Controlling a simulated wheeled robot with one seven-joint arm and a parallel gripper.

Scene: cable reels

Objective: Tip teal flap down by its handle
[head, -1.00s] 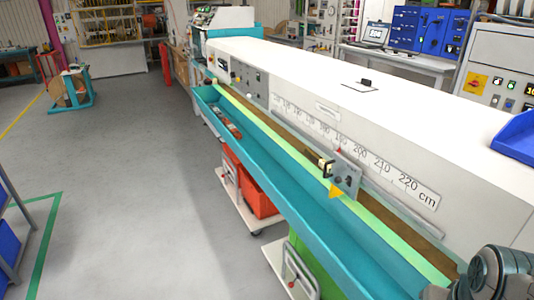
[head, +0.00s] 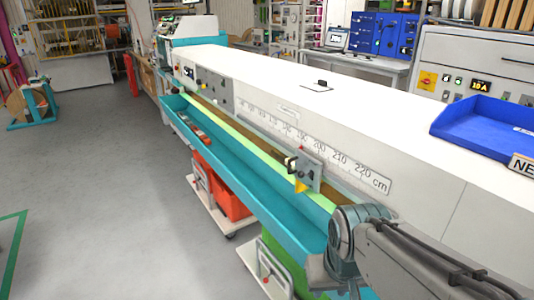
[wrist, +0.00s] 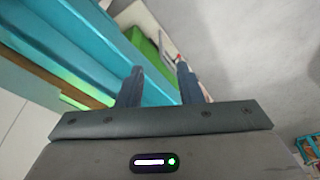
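The long teal flap (head: 262,194) runs along the front of the white measuring machine (head: 300,85), below its yellow-green strip. It forms a trough-like channel with a few small reddish items in its far part. I cannot make out its handle in either view. In the wrist view teal panels (wrist: 83,30) cross the upper left, beyond the fingers. My gripper (wrist: 158,70) is open, its two dark fingers apart with nothing held between them. In the head view my arm is at the lower right, close to the near end of the flap; the fingers are not clear there.
A measuring stop (head: 308,170) with a yellow pointer sits on the scale. Orange bins (head: 232,203) and a green crate (head: 287,258) stand on trolleys below the flap. A blue tray (head: 485,125) lies on the machine top. The grey floor (head: 110,200) at left is open.

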